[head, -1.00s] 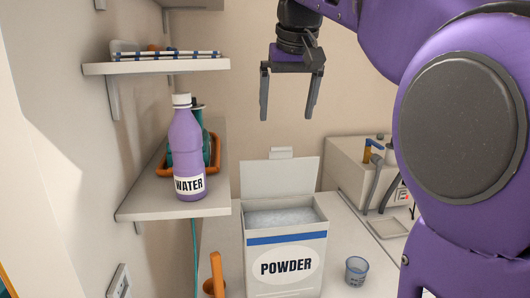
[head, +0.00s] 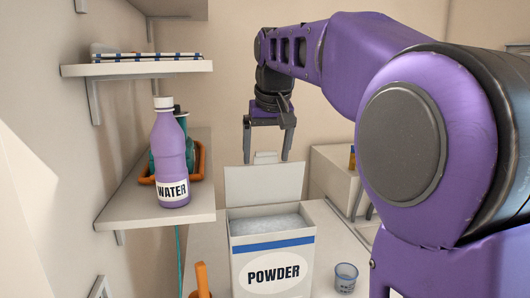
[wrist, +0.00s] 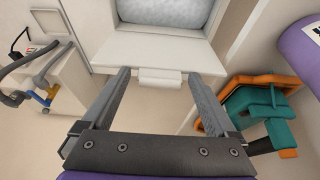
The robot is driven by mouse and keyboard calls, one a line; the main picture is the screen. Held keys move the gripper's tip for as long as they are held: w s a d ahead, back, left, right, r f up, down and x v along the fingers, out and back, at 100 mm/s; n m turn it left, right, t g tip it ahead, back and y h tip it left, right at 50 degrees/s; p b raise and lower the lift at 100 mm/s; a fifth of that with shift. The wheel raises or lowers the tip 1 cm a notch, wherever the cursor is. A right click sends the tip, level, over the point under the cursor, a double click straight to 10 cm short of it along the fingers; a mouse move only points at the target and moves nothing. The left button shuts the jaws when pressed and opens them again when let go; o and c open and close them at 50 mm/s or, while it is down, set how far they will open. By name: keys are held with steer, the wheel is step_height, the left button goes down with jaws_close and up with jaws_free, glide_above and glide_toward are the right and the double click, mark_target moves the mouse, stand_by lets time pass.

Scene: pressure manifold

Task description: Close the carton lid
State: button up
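The white powder carton (head: 273,268) stands on the counter, labelled POWDER, with white powder (head: 268,222) showing in its open top. Its lid (head: 264,184) stands up at the back edge, with a small tab (head: 265,157) at its top. My gripper (head: 266,160) points down, open and empty, above and about level with the top of the lid. In the wrist view the lid (wrist: 150,55) and its tab (wrist: 160,78) lie between and just beyond the open fingers (wrist: 160,78). I cannot tell whether the fingers touch the lid.
A purple WATER bottle (head: 170,155) stands on the left shelf (head: 125,205), in front of an orange and teal item (head: 200,160). A small measuring cup (head: 346,277) stands right of the carton. An orange handle (head: 201,280) is at its left. A pale box (head: 332,180) stands behind right.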

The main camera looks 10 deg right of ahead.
jaws_close()
